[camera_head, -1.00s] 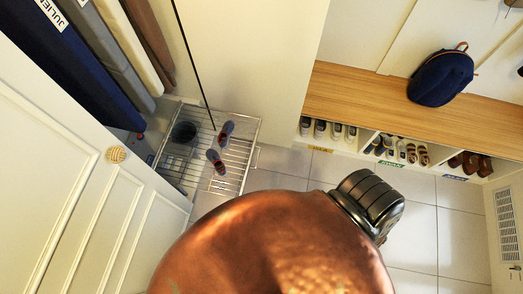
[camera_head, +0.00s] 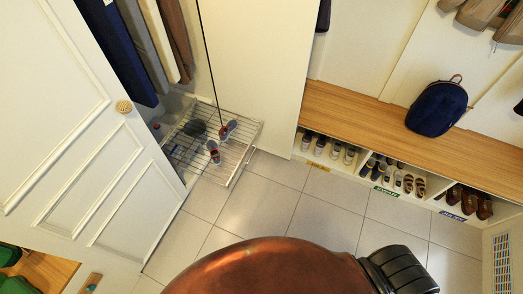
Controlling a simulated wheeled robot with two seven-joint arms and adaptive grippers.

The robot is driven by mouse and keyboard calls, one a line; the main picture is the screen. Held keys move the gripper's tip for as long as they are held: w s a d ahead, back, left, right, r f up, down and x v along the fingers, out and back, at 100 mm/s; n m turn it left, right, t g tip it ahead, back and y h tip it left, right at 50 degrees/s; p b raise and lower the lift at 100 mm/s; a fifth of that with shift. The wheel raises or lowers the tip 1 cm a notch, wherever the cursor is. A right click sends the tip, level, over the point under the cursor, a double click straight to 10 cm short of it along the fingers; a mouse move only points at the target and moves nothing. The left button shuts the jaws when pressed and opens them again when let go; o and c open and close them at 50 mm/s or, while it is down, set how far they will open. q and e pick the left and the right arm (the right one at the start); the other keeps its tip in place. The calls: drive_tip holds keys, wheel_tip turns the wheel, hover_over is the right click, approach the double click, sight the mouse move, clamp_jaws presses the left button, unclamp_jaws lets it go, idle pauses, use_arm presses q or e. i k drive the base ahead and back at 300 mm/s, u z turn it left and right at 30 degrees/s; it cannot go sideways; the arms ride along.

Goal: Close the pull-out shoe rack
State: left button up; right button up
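The pull-out shoe rack (camera_head: 235,176) is a silver wire shelf that sticks out from the bottom of the closet at the left. A pair of grey and red shoes (camera_head: 214,151) and a dark round item (camera_head: 194,128) rest on it. A thin handle bar shows at its front right edge. The open white closet door (camera_head: 75,130) hides part of its left side. Neither of my grippers shows; a copper-coloured part and a dark ribbed part of mine fill the bottom middle, well apart from the rack.
A wooden bench (camera_head: 350,108) with shoe cubbies below runs along the right, with a navy backpack (camera_head: 436,108) on top. Clothes (camera_head: 118,50) hang above the rack. The tiled floor (camera_head: 270,205) before the rack is clear.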

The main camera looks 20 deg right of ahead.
sight(166, 137)
drive_tip(key=z, duration=0.55)
drive_tip(key=i, duration=0.8)
drive_tip(key=u, duration=0.95)
drive_tip(key=k, duration=0.25)
drive_tip(key=u, duration=0.35)
